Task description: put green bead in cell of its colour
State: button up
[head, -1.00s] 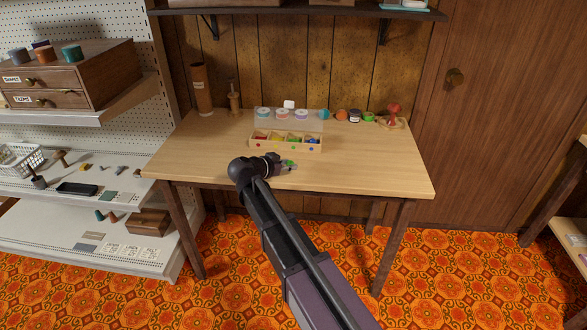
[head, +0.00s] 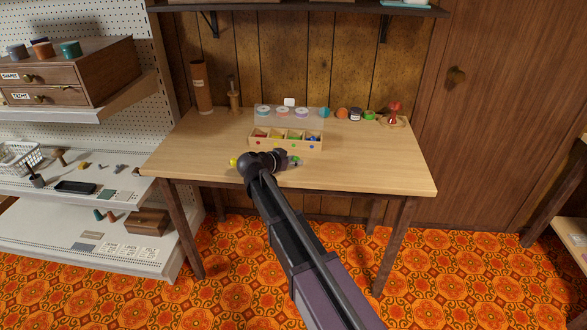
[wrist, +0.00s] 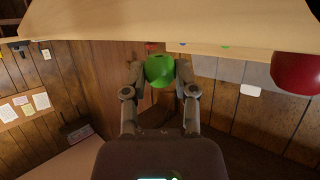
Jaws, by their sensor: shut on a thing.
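My gripper (head: 291,160) is shut on a green bead (head: 295,159), in front of the sorting box. In the wrist view, the two fingertips (wrist: 160,72) press on the sides of the green bead (wrist: 159,70). The wooden box (head: 262,146) has several cells in a row, with coloured contents and coloured dots on its front. Red shows at the left, then yellow, green, and blue at the right. In the wrist view, part of the box edge (wrist: 250,52) shows with a green and a blue dot. The cell interiors are hidden there.
A yellow bead (head: 233,161) lies on the table (head: 370,172) left of my wrist. A red round thing (wrist: 297,73) is close at the right of the wrist view. Behind the box are several jars (head: 354,114) and a red-topped thing (head: 394,110). The table's right front is clear.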

jog(key=shift+f+b, duration=0.5)
jog(key=shift+f, duration=0.3)
jog(key=shift+f, duration=0.2)
jog(key=o, duration=0.7)
jog(key=shift+p+v, duration=2.55)
jog(key=shift+v, duration=4.35)
jog(key=shift+d+r, duration=0.15)
jog(key=shift+r, duration=0.05)
